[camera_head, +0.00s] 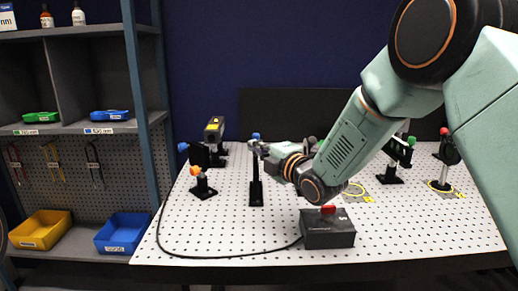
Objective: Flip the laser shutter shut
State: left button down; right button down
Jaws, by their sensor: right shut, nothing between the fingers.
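A black post on a small base (256,190) stands on the perforated white board, with a blue tip above it; it may be the laser shutter. My right gripper (260,149) reaches in from the right and is shut and empty at the top of this post. It overlaps the post's upper part, so I cannot tell whether they touch or how the shutter flap is set. A black and yellow device (214,132), perhaps the laser, stands behind and to the left. My left gripper is not in view.
A black box with a red top piece (328,230) sits at the board's front edge, below my right arm. A black cable loops from it along the left edge. Several optic mounts (398,153) stand right. Shelves with bins (123,232) stand left.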

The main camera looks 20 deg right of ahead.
jog(key=v, duration=0.9)
jog(key=shift+s+d+p, duration=0.15)
jog(key=shift+s+p, duration=0.15)
jog(key=shift+s, duration=0.05)
jog(key=shift+s, duration=0.15)
